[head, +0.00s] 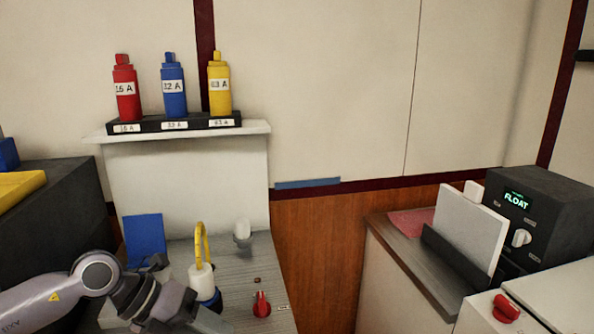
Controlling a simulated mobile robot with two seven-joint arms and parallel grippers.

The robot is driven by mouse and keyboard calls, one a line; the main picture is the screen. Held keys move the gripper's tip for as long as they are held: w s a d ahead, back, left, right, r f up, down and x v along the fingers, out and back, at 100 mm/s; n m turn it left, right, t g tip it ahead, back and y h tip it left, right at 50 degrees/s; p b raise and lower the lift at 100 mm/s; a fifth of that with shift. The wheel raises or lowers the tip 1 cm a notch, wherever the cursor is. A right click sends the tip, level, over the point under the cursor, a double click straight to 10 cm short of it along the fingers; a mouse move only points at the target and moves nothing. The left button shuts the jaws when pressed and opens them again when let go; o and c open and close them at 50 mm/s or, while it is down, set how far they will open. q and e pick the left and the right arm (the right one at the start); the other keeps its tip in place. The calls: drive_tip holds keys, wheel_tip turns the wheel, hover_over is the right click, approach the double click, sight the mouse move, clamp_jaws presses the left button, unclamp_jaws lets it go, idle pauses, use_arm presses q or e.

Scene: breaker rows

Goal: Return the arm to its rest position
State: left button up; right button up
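My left arm (62,289) comes in from the left edge at the bottom of the head view. It bends at a round joint and runs down to the right to the bottom edge. I see no fingertips of my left gripper. My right arm and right gripper are not in view.
Beside my arm, a grey ribbed surface (258,268) bears a white-and-yellow piece (201,275), a white knob (242,232) and a red knob (261,305). A blue panel (145,238) stands behind. Red (126,90), blue (173,88) and yellow (219,88) breakers stand on a shelf. A black FLOAT box (548,228) is right.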

use_arm(q)
drive_tip(key=s+d+r+n+t+h, duration=0.2)
drive_tip(key=s+d+n+h, duration=0.3)
drive_tip(key=d+h, duration=0.5)
drive_tip(key=a+f+n+t+y, duration=0.4)
drive_tip(key=f+n+t+y, duration=0.25)
drive_tip(key=n, duration=0.45)
drive_tip(key=a+f+n+t+y, duration=0.5)
drive_tip(key=f+n+t, duration=0.15)
drive_tip(key=n, duration=0.55)
drive_tip(key=s+a+f+n+g+y, duration=0.2)
drive_tip(key=s+a+f+n+g, duration=0.1)
drive_tip(key=s+f, duration=0.3)
drive_tip(key=s+a+f+n+g+y, duration=0.3)
drive_tip(key=s+f, duration=0.3)
drive_tip(key=f, duration=0.1)
drive_tip(key=shift+s+f, duration=0.15)
drive_tip(key=shift+f, duration=0.1)
